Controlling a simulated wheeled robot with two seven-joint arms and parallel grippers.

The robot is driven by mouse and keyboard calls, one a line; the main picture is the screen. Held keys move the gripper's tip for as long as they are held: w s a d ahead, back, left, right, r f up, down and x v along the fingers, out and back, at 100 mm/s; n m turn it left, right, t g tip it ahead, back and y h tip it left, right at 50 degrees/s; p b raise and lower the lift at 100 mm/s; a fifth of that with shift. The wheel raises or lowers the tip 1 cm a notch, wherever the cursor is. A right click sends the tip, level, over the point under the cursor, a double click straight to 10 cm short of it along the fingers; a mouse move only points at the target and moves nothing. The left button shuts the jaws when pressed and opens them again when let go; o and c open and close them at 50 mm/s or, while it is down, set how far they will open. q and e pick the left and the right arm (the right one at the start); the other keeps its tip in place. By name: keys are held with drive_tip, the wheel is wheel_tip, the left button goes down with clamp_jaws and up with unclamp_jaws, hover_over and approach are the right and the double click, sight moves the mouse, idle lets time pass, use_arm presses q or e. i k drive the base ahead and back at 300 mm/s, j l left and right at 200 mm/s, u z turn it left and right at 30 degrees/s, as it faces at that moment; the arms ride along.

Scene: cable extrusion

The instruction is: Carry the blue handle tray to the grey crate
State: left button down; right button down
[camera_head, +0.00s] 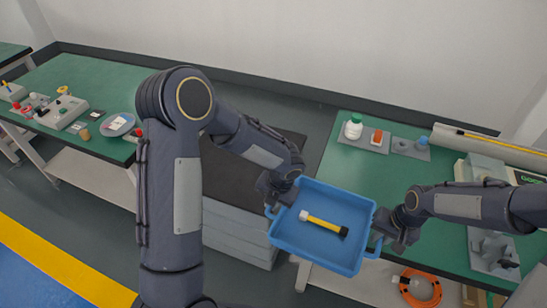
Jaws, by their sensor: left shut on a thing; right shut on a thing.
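The blue handle tray (300,255) is held up between my two grippers, above the floor and beside the near-left edge of the right table. A yellow tool with a black end and a white end (325,223) lies inside it. My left gripper (272,205) is shut on the tray's left handle. My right gripper (378,242) is shut on the tray's right handle. A grey crate-like block with a dark top (238,232) stands behind and left of the tray, partly hidden by my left arm. I cannot tell whether it is the grey crate.
Another green table (95,75) on the left holds devices and a round dish (117,125). An orange cable coil (421,291) lies low at right.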

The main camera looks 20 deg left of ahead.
sight(231, 170)
drive_tip(key=i+j, duration=0.1)
drive_tip(key=j, duration=0.75)
drive_tip(key=j+u, duration=0.1)
drive_tip(key=j, duration=0.75)
drive_tip(key=i+j, duration=0.1)
drive_tip(key=i, duration=0.25)
drive_tip(key=i+j, duration=0.15)
drive_tip(key=i, duration=0.15)
